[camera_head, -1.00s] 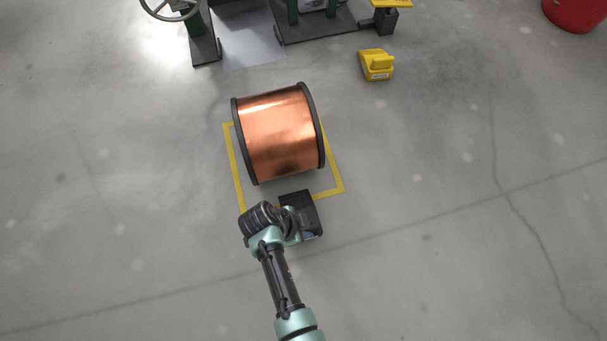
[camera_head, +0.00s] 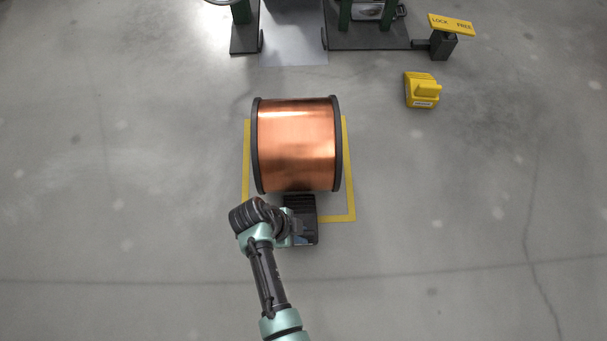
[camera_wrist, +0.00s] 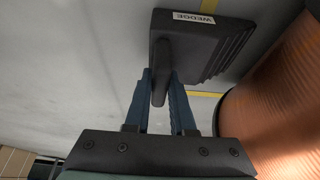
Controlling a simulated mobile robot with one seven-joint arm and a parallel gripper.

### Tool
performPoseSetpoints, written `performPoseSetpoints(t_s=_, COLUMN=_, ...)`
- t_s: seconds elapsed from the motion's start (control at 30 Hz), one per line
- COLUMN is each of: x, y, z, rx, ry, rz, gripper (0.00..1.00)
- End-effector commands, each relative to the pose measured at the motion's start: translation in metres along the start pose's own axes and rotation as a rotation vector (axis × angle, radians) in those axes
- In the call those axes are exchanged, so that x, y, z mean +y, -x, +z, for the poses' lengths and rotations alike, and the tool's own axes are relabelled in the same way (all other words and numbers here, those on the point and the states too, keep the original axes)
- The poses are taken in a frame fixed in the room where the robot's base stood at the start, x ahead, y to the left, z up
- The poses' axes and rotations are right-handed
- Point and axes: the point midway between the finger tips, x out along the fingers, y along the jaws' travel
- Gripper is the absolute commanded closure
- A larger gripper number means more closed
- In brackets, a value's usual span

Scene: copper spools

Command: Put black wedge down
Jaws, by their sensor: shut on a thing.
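The black wedge (camera_head: 302,222) is near the front of the yellow floor outline, just before the copper spool (camera_head: 297,146). In the wrist view the wedge (camera_wrist: 205,50) shows a ribbed side and a "WEDGE" label, with the spool (camera_wrist: 275,110) at the right. My gripper (camera_wrist: 163,88) is shut on the wedge's upright handle. In the head view my wrist hides the left part of the wedge and the fingers. I cannot tell whether the wedge touches the floor or the spool.
A yellow wedge-like block (camera_head: 422,91) sits on the floor at the upper right. A green-framed stand with dark base plates (camera_head: 368,35) and a yellow "LOCK FREE" pedal (camera_head: 451,25) are at the back. The floor left and right of the spool is clear.

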Motion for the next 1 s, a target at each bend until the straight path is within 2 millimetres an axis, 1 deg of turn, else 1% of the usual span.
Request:
performPoseSetpoints(t_s=0.07, x=-0.001, y=0.001, z=-0.001, rx=0.000, ry=-0.001, rz=-0.003, gripper=1.00)
performPoseSetpoints(t_s=0.2, x=-0.001, y=-0.003, z=0.001, rx=0.000, ry=-0.001, rz=-0.002, gripper=1.00)
performPoseSetpoints(t_s=0.23, x=0.000, y=-0.002, z=0.001, rx=0.000, ry=0.000, rz=0.000, gripper=0.72)
performPoseSetpoints(t_s=0.37, x=0.000, y=-0.002, z=0.001, rx=0.000, ry=0.000, rz=0.000, gripper=0.49)
performPoseSetpoints(t_s=0.4, x=0.000, y=-0.002, z=0.001, rx=0.000, ry=0.000, rz=0.000, gripper=0.48)
performPoseSetpoints(t_s=0.63, x=0.000, y=-0.002, z=0.000, rx=0.000, ry=0.000, rz=0.000, gripper=0.48)
performPoseSetpoints(t_s=0.73, x=0.000, y=0.003, z=-0.001, rx=0.000, ry=0.000, rz=-0.001, gripper=0.48)
performPoseSetpoints(t_s=0.87, x=-0.001, y=0.020, z=-0.002, rx=-0.001, ry=0.000, rz=-0.002, gripper=0.48)
performPoseSetpoints(t_s=1.0, x=-0.001, y=0.050, z=-0.003, rx=-0.001, ry=0.002, rz=-0.003, gripper=0.48)
